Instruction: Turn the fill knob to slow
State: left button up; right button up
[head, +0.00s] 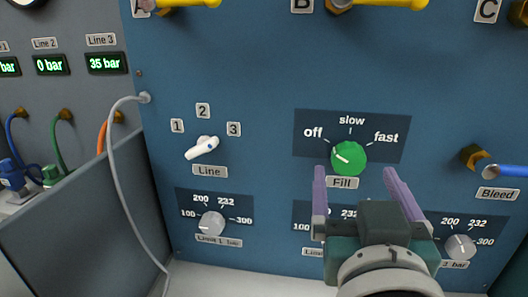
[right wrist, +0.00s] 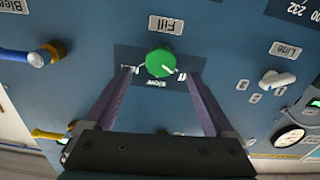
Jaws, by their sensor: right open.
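The green fill knob (head: 349,158) sits on the blue panel above the "Fill" label (head: 342,183). Its white mark points to the upper left, towards "off"; "slow" (head: 351,120) is above it and "fast" to the right. My right gripper (head: 354,172) is open and empty in front of the panel, its purple fingers either side of the knob's lower part. In the right wrist view the scene is upside down, and the knob (right wrist: 160,62) shows between the fingertips. I cannot tell the exact gap to the knob. My left gripper is not in view.
A white line selector (head: 202,148) is left of the fill knob. Grey limit knobs (head: 211,223) (head: 460,246) lie below. A blue-handled bleed valve (head: 497,170) is at the right. A grey hose (head: 114,170) hangs at the left. Yellow handles run along the top.

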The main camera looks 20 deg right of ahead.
aim_at(350, 161)
jog(key=shift+x, duration=2.35)
jog(key=shift+c, duration=0.4)
jog(key=c, duration=1.3)
